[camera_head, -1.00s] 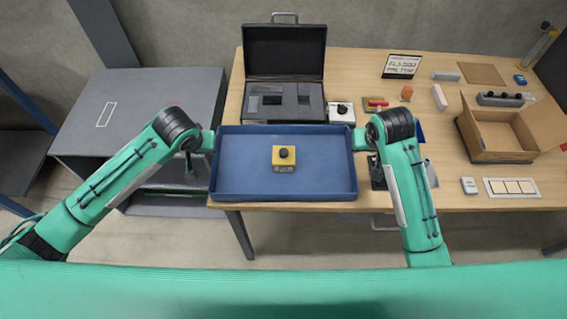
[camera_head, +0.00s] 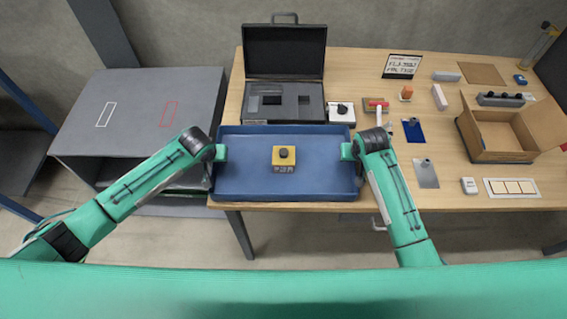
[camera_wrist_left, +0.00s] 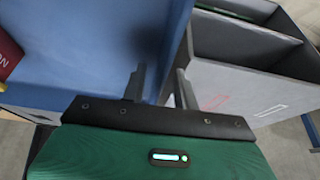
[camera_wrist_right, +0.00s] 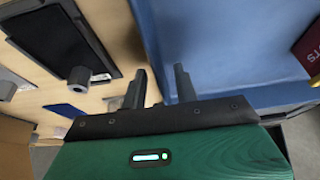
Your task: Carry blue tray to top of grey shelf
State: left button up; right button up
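The blue tray (camera_head: 250,188) lies flat on the front of the wooden table. A yellow box with a black button (camera_head: 284,158) stands in it. The grey shelf (camera_head: 135,125) stands left of the table, with a white and a red outline on its bare top. My left gripper (camera_head: 220,152) is at the tray's left wall. In the left wrist view its fingers (camera_wrist_left: 160,82) stand apart, astride the wall. My right gripper (camera_head: 348,151) is at the right wall. In the right wrist view its fingers (camera_wrist_right: 162,82) also stand apart, astride the wall.
An open black case (camera_head: 284,65) stands behind the tray. A white box with a black knob (camera_head: 341,112), a red-handled tool (camera_head: 377,104), a blue plate (camera_head: 413,130) and a grey plate (camera_head: 426,173) lie to the right. An open cardboard box (camera_head: 497,137) is farther right.

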pick_arm(q)
jog(key=shift+f, duration=0.15)
pick_arm(e)
jog(key=shift+w+f, duration=0.1)
pick_arm(q)
grip_shut()
pick_arm(e)
grip_shut()
dwell(1.1)
